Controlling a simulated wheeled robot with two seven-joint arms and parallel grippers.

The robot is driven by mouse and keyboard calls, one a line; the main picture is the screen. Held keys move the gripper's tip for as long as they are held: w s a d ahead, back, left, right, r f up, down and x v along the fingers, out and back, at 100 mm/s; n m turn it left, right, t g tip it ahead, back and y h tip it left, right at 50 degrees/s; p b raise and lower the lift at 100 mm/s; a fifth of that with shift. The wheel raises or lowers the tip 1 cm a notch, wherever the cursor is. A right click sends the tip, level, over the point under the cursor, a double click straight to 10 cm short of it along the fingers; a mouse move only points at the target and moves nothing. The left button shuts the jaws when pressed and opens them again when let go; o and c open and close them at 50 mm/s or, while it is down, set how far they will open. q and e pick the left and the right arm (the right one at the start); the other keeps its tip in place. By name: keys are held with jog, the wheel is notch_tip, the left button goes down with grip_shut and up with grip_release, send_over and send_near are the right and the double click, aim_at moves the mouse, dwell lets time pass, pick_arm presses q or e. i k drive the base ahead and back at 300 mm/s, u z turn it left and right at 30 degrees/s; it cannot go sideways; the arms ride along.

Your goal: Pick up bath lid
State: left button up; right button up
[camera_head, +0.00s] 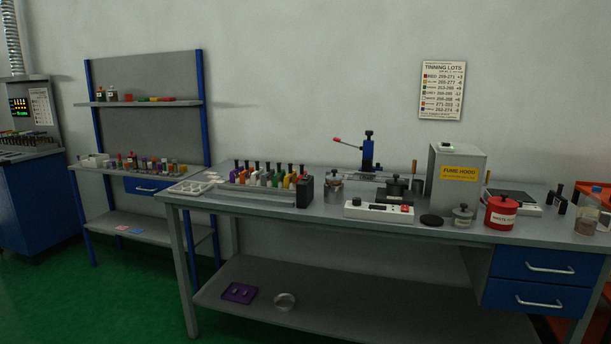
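A dark pot with a knobbed top (396,188) stands on the workbench, just behind a white control box (378,211). A flat black disc (431,221) lies on the bench to the right of that box, near the front edge. I cannot tell for sure which of these is the bath lid; the knobbed top looks like a lid seated on the pot. Neither of my grippers is in view, and nothing in view is held.
A small lidded metal jar (463,216) and a red waste can (501,212) stand right of the disc. The grey fume hood (457,180) rises behind. A rack of coloured handled pieces (265,182) stands at left. A blue lever press (368,152) stands at the back.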

aim_at(331, 177)
jog(key=u, duration=0.6)
jog(key=i, duration=1.05)
jog(key=u, duration=0.3)
